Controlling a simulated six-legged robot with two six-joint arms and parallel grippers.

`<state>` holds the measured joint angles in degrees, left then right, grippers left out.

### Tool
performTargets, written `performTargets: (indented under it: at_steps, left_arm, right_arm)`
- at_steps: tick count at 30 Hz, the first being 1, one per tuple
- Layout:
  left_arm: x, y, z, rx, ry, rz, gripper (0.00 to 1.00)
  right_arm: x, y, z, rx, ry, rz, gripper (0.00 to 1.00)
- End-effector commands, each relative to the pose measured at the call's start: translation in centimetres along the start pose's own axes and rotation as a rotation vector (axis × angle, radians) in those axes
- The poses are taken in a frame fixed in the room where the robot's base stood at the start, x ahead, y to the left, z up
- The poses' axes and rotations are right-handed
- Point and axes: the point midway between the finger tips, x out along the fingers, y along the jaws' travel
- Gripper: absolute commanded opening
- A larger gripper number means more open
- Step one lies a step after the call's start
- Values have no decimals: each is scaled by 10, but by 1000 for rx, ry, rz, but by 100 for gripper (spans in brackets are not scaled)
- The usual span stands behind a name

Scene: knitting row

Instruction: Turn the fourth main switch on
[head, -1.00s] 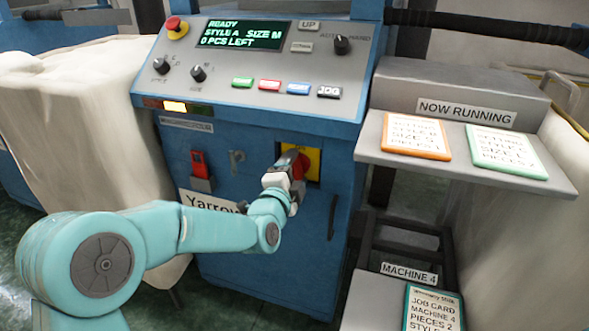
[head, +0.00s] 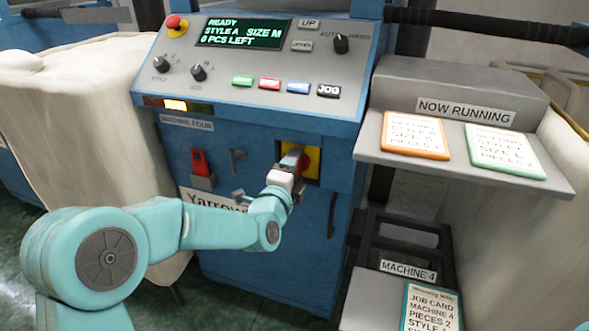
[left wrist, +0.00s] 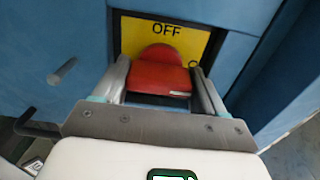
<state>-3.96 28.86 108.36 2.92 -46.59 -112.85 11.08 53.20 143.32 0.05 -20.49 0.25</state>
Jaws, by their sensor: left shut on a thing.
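The main switch has a red handle (left wrist: 160,76) on a yellow plate (left wrist: 190,38), where the word OFF shows at the top in the left wrist view. In the head view the yellow plate (head: 314,162) sits in a recess on the blue front of the machine labelled MACHINE FOUR (head: 187,122). My left gripper (head: 291,162) is at this switch, its fingers on either side of the red handle. In the left wrist view my left gripper (left wrist: 161,85) is shut on the handle. The gripper hides part of the handle in the head view. My right gripper is not in view.
The control panel (head: 225,75) above has a display (head: 243,33) reading READY and a lit amber lamp (head: 175,105). A red padlock-like piece (head: 200,163) hangs left of the switch. A grey shelf (head: 390,160) with cards juts out at right. A cream bin (head: 90,130) stands at left.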

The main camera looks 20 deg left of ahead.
Motion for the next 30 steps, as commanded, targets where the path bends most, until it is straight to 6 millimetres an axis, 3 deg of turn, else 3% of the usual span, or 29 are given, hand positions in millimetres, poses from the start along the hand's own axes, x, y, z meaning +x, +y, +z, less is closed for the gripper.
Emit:
performTargets:
  at_steps: [2, 3, 4, 17, 20, 30]
  left_arm:
    - [0, 1, 0, 4, 1, 1, 41]
    - [0, 1, 0, 4, 1, 1, 74]
    - [0, 1, 0, 4, 1, 1, 81]
    - [-9, -1, 0, 1, 0, 1, 81]
    - [-26, -2, 0, 1, 1, 2, 81]
    - [-115, -1, 0, 2, 1, 3, 81]
  right_arm:
    - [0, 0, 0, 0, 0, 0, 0]
    - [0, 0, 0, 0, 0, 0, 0]
    - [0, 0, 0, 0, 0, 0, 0]
    - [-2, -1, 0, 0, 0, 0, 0]
    - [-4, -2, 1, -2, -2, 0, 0]
    - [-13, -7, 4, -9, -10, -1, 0]
